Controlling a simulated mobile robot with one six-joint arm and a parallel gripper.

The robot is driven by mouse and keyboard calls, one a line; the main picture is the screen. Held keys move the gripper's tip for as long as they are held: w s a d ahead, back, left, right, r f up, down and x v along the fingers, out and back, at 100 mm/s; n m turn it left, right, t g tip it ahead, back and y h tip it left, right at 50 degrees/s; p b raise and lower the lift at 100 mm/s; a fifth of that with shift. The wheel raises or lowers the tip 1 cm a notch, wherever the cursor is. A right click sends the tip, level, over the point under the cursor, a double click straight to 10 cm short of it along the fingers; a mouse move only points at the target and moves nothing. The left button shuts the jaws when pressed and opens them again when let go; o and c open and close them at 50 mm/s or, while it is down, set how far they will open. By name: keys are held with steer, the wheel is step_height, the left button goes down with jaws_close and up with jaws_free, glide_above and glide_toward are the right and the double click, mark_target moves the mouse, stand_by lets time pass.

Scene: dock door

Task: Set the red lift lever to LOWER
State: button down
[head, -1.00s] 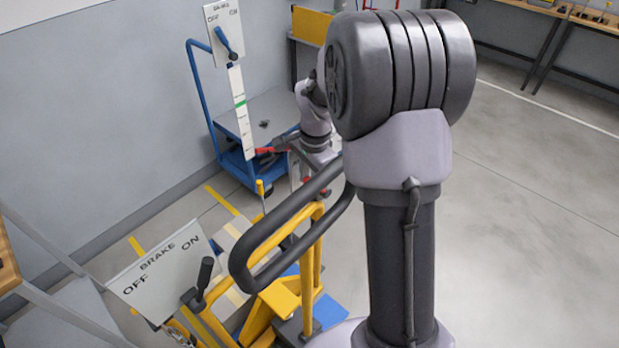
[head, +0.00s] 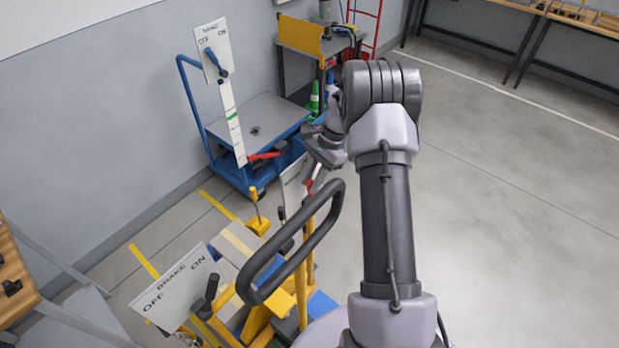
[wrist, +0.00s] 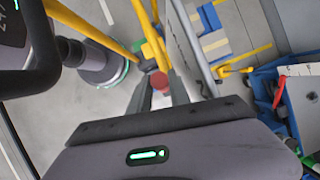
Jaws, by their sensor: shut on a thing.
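The red lift lever's knob (wrist: 159,81) sits between my two fingertips in the wrist view, and my gripper (wrist: 160,90) is shut on it. In the head view my gripper (head: 313,180) reaches down to the red knob (head: 309,187), beside a pale upright plate (head: 294,185) on the yellow hand truck (head: 304,270). The plate is seen nearly edge-on in the wrist view (wrist: 190,45). Its lettering is not readable, so the lever's setting cannot be told.
A black loop handle (head: 322,235) stands close to my arm. A BRAKE plate (head: 175,285) with a black lever (head: 211,288) is at lower left. Behind stands a blue cart (head: 258,128) with another red lever (head: 265,156). The floor at right is clear.

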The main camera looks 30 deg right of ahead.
steer(key=c, duration=1.5)
jaws_free()
steer(key=shift+r, duration=0.1)
steer(key=p+v, duration=0.4)
steer(key=v, duration=1.3)
steer(key=shift+r, duration=0.15)
